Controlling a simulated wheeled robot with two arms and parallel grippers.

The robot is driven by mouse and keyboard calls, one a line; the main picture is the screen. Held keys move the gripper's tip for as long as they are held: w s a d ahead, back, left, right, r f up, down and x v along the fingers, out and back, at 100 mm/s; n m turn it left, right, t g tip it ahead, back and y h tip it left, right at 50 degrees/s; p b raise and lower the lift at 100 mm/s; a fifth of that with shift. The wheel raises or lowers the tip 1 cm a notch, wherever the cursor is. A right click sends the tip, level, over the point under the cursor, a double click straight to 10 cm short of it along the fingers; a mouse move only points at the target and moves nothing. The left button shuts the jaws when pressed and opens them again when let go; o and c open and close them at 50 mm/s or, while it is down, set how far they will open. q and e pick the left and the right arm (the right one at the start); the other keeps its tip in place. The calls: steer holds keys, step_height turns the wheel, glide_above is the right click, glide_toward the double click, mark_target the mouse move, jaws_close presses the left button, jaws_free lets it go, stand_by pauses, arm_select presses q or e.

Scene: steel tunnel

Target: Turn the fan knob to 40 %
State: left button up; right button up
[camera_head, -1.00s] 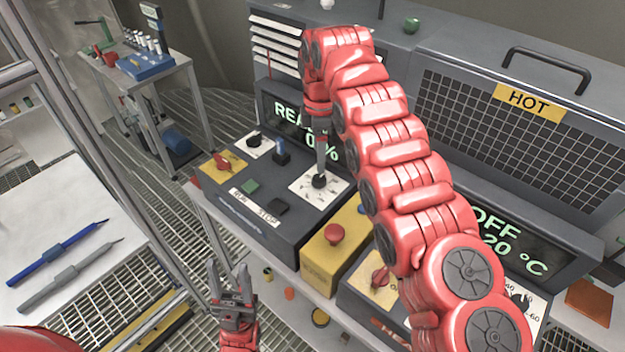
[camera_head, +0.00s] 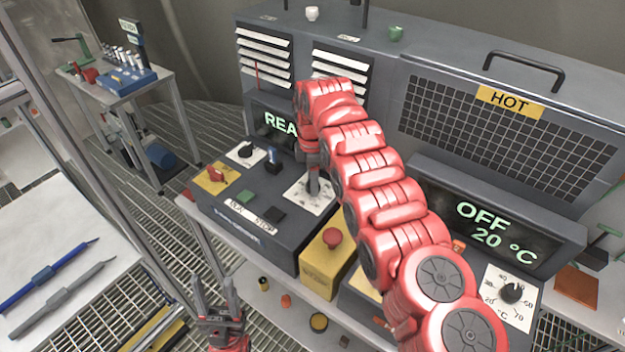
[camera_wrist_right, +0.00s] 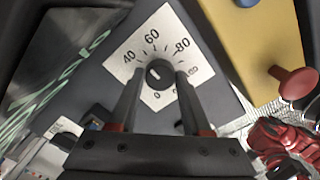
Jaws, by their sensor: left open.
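The fan knob (camera_wrist_right: 159,73) is a small dark knob at the middle of a white dial plate marked 40, 60 and 80 in the right wrist view. The plate (camera_head: 325,196) also shows in the head view, on the dark control box (camera_head: 225,216). My right gripper (camera_wrist_right: 160,74) is over the dial, its two fingers on either side of the knob with small gaps visible. In the head view my right arm hides the knob. A display (camera_head: 275,122) behind reads "REA", the rest hidden by my arm. My left gripper (camera_head: 213,290) is open and empty, below the box's front.
A yellow box with a red button (camera_head: 332,236) stands right of the control box. The red switch (camera_head: 216,173), black knob (camera_head: 246,150) and blue-topped lever (camera_head: 272,158) are left of the dial. Another dial (camera_head: 511,292) sits under the "OFF 20 °C" display.

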jaws_close()
